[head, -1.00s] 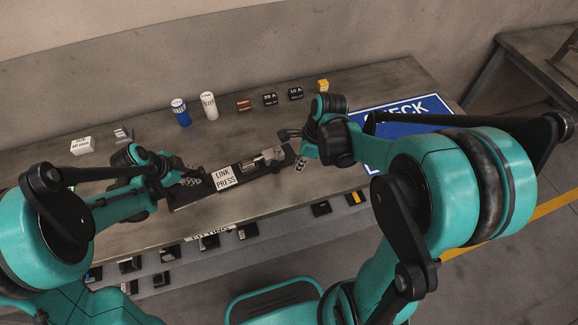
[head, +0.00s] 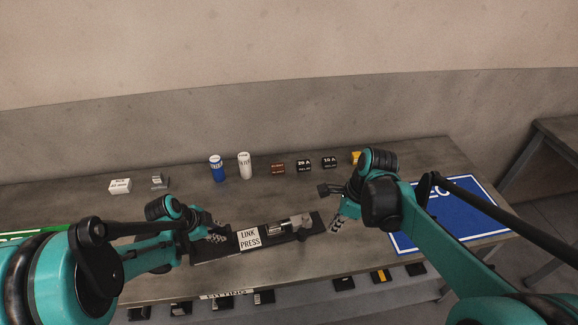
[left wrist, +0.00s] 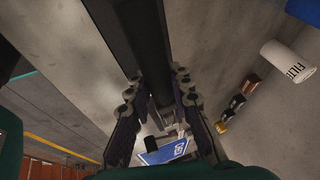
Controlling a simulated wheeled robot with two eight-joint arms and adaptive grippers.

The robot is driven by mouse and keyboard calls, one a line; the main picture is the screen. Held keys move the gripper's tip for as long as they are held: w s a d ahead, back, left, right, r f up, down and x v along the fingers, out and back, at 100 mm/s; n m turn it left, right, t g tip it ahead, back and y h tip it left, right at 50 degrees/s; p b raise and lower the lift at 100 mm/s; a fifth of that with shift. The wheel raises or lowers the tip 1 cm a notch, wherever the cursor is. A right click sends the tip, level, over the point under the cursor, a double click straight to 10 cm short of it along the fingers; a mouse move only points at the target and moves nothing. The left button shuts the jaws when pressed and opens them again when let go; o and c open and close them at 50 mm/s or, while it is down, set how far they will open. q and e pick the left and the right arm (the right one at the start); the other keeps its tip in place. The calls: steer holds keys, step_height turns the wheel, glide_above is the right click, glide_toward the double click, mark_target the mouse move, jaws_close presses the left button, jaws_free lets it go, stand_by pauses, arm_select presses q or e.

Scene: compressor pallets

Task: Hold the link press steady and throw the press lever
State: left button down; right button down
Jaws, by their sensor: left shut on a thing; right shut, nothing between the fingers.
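The link press (head: 281,240) is a long dark bar with a white "LINK PRESS" label (head: 249,238), lying at the table's front. A grey metal mechanism (head: 290,224) sits on its right half; which part is the lever, I cannot clearly tell. My left gripper (head: 214,234) is shut on the left part of the press. In the left wrist view, its fingers (left wrist: 156,88) lie on both sides of a black bar. My right gripper (head: 334,207) is shut and empty, just beyond the press's right end; contact cannot be told.
Behind the press stand a blue can (head: 216,169), a white filter can (head: 244,166), a red-brown block (head: 278,168) and black relay blocks (head: 304,166). A blue sign (head: 455,222) lies at right. Small parts sit on the lower front ledge.

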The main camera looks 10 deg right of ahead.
stand_by(0.4)
arm_select(q)
steer(key=c, duration=1.3)
jaws_free()
steer(key=shift+f, duration=0.1)
steer(key=v, duration=1.2)
steer(key=s+r+n+t+y, duration=0.1)
steer(key=s+n, duration=0.4)
steer(key=s+r+n+t+y, duration=0.1)
steer(key=s+n, duration=0.3)
steer(key=n, duration=0.2)
steer(key=s+a+r+n+t+y, duration=0.1)
steer(key=s+n+y, duration=0.1)
steer(key=s+n, duration=0.3)
steer(key=shift+s+r+n+t, duration=0.1)
steer(key=shift+s+n+t, duration=0.3)
steer(key=shift+n, duration=0.1)
arm_select(e)
steer(key=s+a+r+n+t+h, duration=0.2)
steer(key=s+n+t, duration=0.4)
steer(key=n, duration=1.7)
steer(key=shift+s+a+r+h, duration=0.15)
steer(key=shift+s+r+h, duration=0.15)
steer(key=shift+s+r, duration=0.6)
